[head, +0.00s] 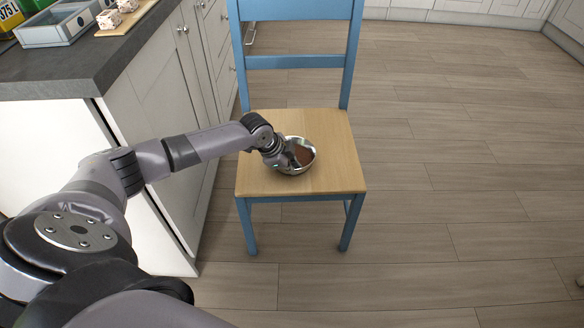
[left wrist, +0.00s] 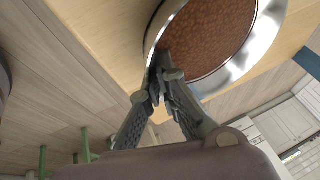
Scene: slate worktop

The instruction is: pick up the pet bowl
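The pet bowl (head: 298,171) is a shiny steel bowl of brown kibble at the middle of the chair's wooden seat (head: 335,178). The bowl fills the top of the left wrist view (left wrist: 262,38). My left gripper (head: 286,158) reaches the bowl's left side from the left. In the left wrist view its fingertips (left wrist: 158,72) are closed together at the bowl's rim, with one finger on the inner side and one outside. Its arm hides part of the bowl in the head view. I cannot tell any gap between bowl and seat. My right gripper is not in view.
The blue chair's backrest (head: 297,62) stands behind the bowl. A dark worktop (head: 75,65) over white cabinets is close on the left, holding a grey tray (head: 52,30) and a wooden board (head: 128,18). The wooden floor to the right is clear.

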